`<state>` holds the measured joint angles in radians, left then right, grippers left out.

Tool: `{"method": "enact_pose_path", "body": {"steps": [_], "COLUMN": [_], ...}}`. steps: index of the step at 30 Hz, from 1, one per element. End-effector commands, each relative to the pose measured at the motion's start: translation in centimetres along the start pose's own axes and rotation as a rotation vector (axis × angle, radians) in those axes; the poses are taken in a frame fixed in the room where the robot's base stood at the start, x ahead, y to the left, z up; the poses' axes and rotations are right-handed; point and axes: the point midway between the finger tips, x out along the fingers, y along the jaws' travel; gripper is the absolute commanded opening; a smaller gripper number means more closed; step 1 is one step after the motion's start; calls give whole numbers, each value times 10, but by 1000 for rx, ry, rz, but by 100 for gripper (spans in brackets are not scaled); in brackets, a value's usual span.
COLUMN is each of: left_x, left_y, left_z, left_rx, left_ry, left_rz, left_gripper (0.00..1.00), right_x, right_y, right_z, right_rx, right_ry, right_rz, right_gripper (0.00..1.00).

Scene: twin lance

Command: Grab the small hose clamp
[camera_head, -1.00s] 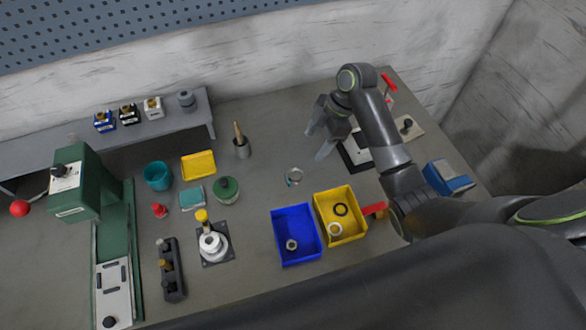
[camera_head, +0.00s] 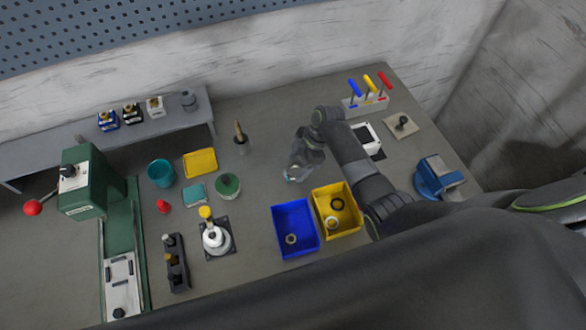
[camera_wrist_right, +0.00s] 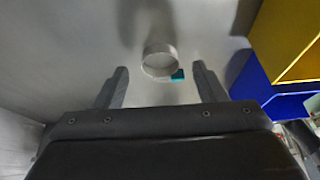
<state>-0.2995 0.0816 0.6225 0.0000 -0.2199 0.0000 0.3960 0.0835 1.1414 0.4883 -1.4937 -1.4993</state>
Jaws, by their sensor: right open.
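The small hose clamp (camera_wrist_right: 159,61) is a thin silvery ring with a teal block on its lower right side in the right wrist view. It lies on the table just beyond my right fingertips, between their lines, with nothing touching it. My right gripper (camera_wrist_right: 160,80) is open and empty. In the head view my right gripper (camera_head: 297,172) points down above the table behind the bins and covers most of the clamp; a bit of teal (camera_head: 289,178) shows beside the fingers. My left gripper is not in view.
A blue bin (camera_head: 279,246) and a yellow bin (camera_head: 356,222), with ring-shaped parts inside, stand just in front of my right gripper. A green lidded jar (camera_head: 228,186) and a wooden-handled brush in a cup (camera_head: 241,147) stand to its left.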

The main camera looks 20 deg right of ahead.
Motion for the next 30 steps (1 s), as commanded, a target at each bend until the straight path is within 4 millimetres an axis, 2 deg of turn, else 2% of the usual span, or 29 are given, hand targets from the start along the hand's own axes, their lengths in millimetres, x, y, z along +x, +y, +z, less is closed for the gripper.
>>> {"method": "enact_pose_path", "body": {"steps": [6,14,24,30], "left_x": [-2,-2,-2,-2], "left_y": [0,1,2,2], "left_z": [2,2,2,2], "left_rx": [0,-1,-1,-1], "left_ry": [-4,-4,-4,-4], "left_rz": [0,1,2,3], "left_gripper": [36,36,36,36], "right_x": [14,15,15,15], "right_y": [0,0,0,0], "right_z": [0,0,0,0], "right_rx": [-1,-1,-1,-1], "right_ry": [-1,-1,-1,0], "right_rz": [0,1,0,0], "right_gripper": [64,63,19,16]}}
